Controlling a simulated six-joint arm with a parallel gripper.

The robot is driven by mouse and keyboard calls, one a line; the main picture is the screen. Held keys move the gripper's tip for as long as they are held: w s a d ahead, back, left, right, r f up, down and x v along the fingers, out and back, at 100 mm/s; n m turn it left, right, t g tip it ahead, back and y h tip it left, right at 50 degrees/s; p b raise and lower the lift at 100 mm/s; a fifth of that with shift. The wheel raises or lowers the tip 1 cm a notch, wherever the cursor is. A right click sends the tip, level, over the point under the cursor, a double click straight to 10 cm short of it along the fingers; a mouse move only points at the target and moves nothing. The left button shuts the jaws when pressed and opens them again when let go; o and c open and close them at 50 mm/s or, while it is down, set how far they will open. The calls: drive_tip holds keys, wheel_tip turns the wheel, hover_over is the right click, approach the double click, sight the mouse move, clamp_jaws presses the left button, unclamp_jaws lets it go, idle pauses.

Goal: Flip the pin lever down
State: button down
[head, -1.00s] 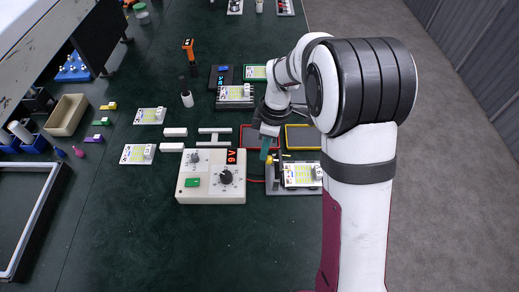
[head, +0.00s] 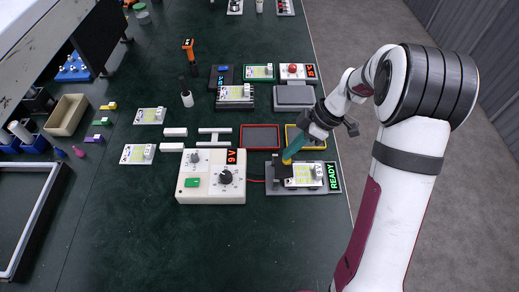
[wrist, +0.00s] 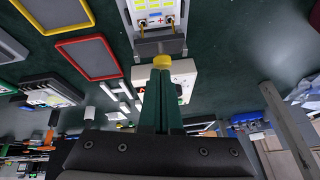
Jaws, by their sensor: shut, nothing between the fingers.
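The test fixture has a grey base (head: 272,187) with a white board (head: 302,177) on it and a green READY display (head: 334,176) at its right end. The pin lever shows a yellow tip (head: 286,161) at the board's left end; the wrist view shows this yellow tip (wrist: 163,61) beside a dark grey bar (wrist: 160,46). My gripper (head: 289,156) is shut and empty, its teal fingers slanting down to the yellow tip. In the wrist view the fingertips (wrist: 161,72) are right at the tip and partly cover it; I cannot tell whether they touch.
A white supply box (head: 211,187) reading 9 V stands left of the fixture, joined by a red wire. Red (head: 260,125) and yellow (head: 290,136) framed trays lie behind. Loose boards lie farther left. The dark table is clear in front.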

drive_tip(key=shift+d+f, duration=0.15)
drive_tip(key=shift+d, duration=0.25)
drive_tip(key=shift+r, duration=0.8)
drive_tip(key=shift+r, duration=0.2)
drive_tip(key=w+d+r, duration=0.1)
drive_tip(key=d+r, duration=0.4)
drive_tip(key=d, duration=0.5)
drive_tip(key=shift+w+r, duration=0.15)
drive_tip(key=shift+r, duration=0.1)
